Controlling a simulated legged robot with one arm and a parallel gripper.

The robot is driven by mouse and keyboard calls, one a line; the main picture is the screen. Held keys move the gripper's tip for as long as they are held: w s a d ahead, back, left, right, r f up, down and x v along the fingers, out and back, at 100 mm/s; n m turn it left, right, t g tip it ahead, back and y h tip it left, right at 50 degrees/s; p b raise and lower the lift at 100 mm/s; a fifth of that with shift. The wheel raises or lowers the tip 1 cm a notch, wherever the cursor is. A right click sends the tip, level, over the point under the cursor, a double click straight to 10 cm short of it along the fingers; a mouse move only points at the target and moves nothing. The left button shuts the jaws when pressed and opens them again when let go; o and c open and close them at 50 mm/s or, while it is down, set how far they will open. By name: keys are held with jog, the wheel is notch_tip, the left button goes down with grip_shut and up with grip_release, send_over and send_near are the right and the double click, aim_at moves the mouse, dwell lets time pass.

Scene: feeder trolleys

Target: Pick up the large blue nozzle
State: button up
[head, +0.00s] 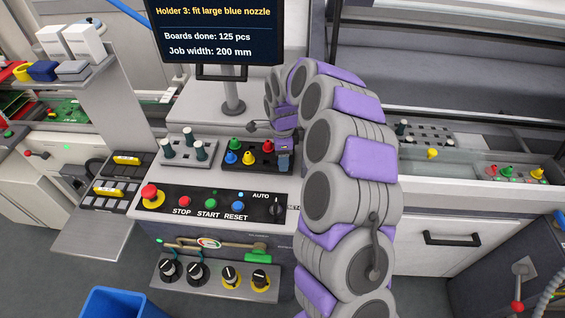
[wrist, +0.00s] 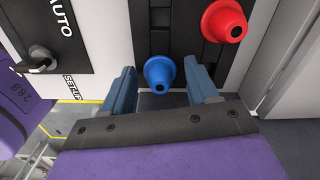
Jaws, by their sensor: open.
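My gripper (wrist: 160,66) is open and points down at the right end of the black nozzle tray (wrist: 170,42). A round blue nozzle (wrist: 160,73) shows between its two blue fingers in the wrist view, with a gap on each side. In the head view my gripper (head: 284,147) covers that spot, so this nozzle is hidden there. Another blue nozzle (head: 231,157) stands at the left front of the tray. I cannot compare the two blue nozzles' sizes. A red nozzle (wrist: 225,20) stands close to the fingers and also shows in the head view (head: 268,146).
A yellow nozzle (head: 249,158) and a green one (head: 234,141) share the tray. A grey block with dark holders (head: 188,150) is to the left. The control panel (head: 220,204) with buttons lies in front. A screen (head: 218,32) stands behind.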

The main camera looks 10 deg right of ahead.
jog(key=shift+d+r, duration=0.1)
jog(key=shift+d, duration=0.1)
jog(key=c, duration=0.9)
